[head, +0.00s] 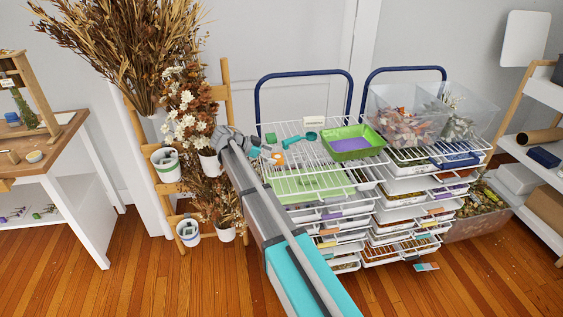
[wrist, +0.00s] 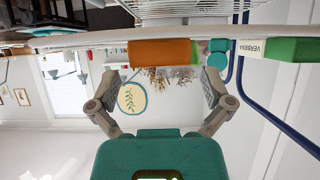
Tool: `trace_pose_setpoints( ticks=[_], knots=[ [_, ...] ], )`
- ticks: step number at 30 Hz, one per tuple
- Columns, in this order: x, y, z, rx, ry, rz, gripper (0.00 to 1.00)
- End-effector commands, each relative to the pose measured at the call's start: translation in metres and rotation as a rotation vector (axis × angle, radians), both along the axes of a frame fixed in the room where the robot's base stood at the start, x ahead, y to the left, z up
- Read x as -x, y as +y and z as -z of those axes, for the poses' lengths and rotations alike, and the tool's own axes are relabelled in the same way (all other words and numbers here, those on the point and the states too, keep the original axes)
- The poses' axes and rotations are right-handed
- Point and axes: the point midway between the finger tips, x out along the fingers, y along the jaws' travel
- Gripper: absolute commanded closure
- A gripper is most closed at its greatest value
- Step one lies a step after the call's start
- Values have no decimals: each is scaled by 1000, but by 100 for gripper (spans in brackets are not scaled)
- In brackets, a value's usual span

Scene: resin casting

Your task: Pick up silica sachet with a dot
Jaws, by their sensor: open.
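I cannot make out a silica sachet with a dot for certain in either view. A small pale item (head: 314,122) lies at the back of the wire rack's top shelf in the head view, too small to show a dot. My gripper (head: 232,137) is at the left edge of that shelf. In the wrist view my gripper (wrist: 160,92) is open, its two fingers apart with nothing held between them. An orange block (wrist: 160,52) and a teal piece (wrist: 217,58) show beyond the fingers, at the shelf edge.
The rack top (head: 300,185) also holds a green tray with purple inside (head: 350,153), a teal scoop (head: 301,138) and small coloured pieces. Clear bins (head: 405,130) stand at right. Dried flowers (head: 150,50) crowd the left. A green box marked VERBENA (wrist: 295,50) shows in the wrist view.

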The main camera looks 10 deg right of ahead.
Motion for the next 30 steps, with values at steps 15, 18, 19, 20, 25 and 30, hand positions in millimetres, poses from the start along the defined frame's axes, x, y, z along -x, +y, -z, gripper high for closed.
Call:
trace_pose_setpoints(
  ticks=[15,18,19,20,25,30],
  knots=[
    [0,-22,12,0,-1,0,0],
    [0,-22,12,0,-1,0,0],
    [0,-22,12,0,-1,0,0],
    [0,-22,12,0,-1,0,0],
    [0,-22,12,0,-1,0,0],
    [0,-22,12,0,-1,0,32]
  ],
)
